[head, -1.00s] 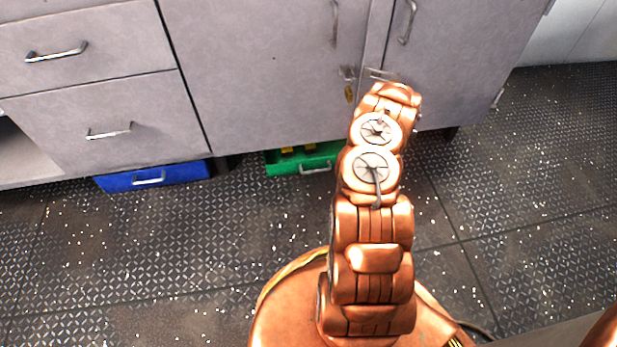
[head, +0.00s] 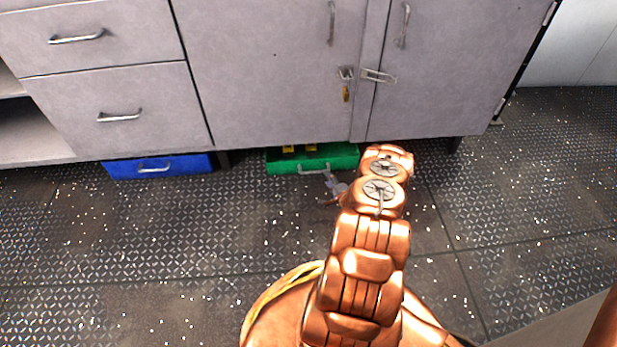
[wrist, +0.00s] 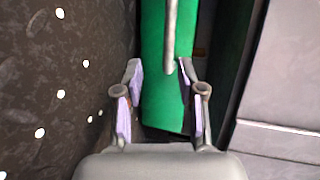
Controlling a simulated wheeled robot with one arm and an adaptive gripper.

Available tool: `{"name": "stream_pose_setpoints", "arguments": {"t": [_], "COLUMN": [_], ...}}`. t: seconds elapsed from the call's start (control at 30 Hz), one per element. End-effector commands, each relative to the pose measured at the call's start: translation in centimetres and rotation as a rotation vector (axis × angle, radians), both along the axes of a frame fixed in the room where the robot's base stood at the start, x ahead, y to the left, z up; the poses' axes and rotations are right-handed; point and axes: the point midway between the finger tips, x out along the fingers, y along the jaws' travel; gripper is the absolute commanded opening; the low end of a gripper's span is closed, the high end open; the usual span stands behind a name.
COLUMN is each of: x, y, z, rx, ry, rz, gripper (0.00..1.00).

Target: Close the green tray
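The green tray (head: 288,164) sticks out from under the grey cabinet, low on the floor, with yellow items inside it. Its metal handle (head: 314,168) is on the front face. In the wrist view the green front (wrist: 160,95) stands upright in the picture, and the handle (wrist: 170,40) runs down between the fingertips' line. My gripper (head: 334,187) is low, just in front of the tray's right part. In the wrist view my gripper (wrist: 164,85) has its purple-padded fingers spread, with nothing held between them. I cannot tell whether a finger touches the tray.
A blue tray (head: 135,168) with a handle sticks out under the cabinet to the left. The grey cabinet (head: 270,80) with drawers and a padlock (head: 346,92) stands above. The patterned floor (head: 130,240) in front is clear.

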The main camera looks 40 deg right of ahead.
Motion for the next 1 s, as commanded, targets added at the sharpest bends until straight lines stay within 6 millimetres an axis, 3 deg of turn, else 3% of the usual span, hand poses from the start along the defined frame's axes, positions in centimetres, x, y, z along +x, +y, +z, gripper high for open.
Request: {"name": "stream_pose_setpoints", "arguments": {"t": [0.1,0.23,0.7,1.0], "x": [0.2,0.7,6.2,7.7], "y": [1.7,2.3,0.7,0.2], "z": [0.5,0.8,-0.5,-0.5], "rx": [0.039,0.052,0.050,0.050], "ry": [-0.069,-0.100,-0.098,-0.098], "rz": [0.025,0.037,0.035,0.031], "gripper": [0.39,0.39,0.39,0.39]}}
